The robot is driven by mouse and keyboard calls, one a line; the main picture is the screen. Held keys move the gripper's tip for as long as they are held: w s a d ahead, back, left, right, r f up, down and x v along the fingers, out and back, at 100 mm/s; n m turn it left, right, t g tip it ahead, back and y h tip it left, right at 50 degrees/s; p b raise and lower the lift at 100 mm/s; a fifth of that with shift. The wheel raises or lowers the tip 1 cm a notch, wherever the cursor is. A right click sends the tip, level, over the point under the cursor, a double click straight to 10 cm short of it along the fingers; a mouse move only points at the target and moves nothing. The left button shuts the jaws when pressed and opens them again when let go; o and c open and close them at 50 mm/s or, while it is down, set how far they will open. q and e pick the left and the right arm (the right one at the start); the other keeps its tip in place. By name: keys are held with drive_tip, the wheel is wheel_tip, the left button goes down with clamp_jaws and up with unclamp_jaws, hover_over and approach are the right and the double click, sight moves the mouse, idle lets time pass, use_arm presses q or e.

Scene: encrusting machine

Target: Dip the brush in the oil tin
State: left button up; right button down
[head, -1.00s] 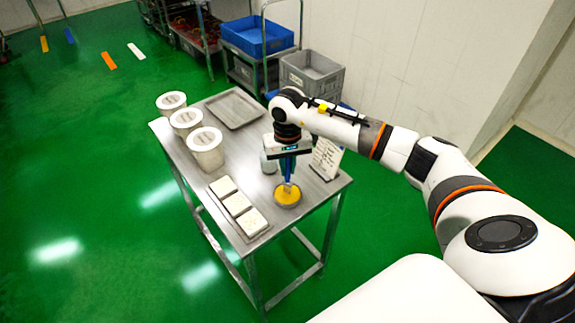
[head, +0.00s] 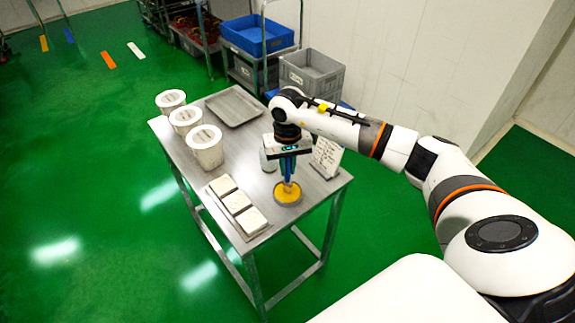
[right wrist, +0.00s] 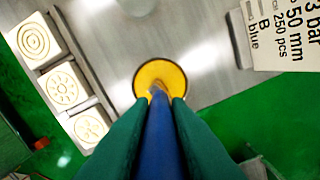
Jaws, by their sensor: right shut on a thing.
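The oil tin (head: 287,193) is a low round tin with yellow oil in it, at the near right corner of the steel table; it also shows in the right wrist view (right wrist: 172,72). My right gripper (head: 288,170) points straight down above the tin and is shut on the brush. The brush has a blue handle (right wrist: 159,130), held upright, with its pale tip (right wrist: 157,90) over or in the oil; I cannot tell how deep. My left gripper is not in view.
White square moulds (head: 237,203) lie in a row left of the tin. White tubs (head: 205,147) and a metal tray (head: 234,105) stand farther back on the table (head: 232,167). Grey and blue crates (head: 312,70) are beyond.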

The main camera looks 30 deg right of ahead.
drive_tip(key=shift+f+b, duration=0.15)
drive_tip(key=shift+b, duration=0.2)
idle(1.3)
drive_tip(key=shift+r+p, duration=0.45)
drive_tip(key=shift+r, duration=0.5)
drive_tip(key=shift+r+p, duration=1.15)
drive_tip(key=shift+r, duration=1.5)
